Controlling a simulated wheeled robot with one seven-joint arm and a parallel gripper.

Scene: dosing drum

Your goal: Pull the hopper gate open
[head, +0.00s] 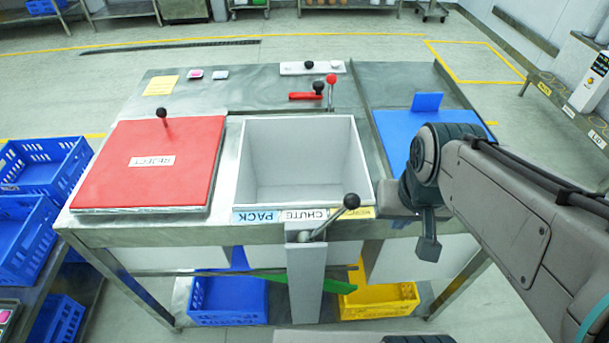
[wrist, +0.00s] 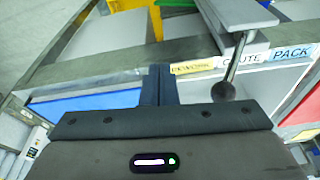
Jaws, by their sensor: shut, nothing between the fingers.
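My gripper (head: 428,248) hangs at the front right edge of the steel table in the head view. Its dark fingers (wrist: 160,75) are shut together and empty in the wrist view. A blue plate (head: 405,130) with an upright blue tab (head: 427,102) lies at the table's right, partly hidden by my arm. I cannot tell which part is the hopper gate. A black-knobbed lever (head: 351,201) is left of my gripper; its knob also shows in the wrist view (wrist: 223,91).
A red REJECT lid (head: 150,165) with a black knob covers the table's left. PACK (head: 255,216) and CHUTE (head: 304,214) labels line the front edge. A chute (head: 305,280) hangs between a blue crate (head: 228,302) and a yellow crate (head: 378,300) below.

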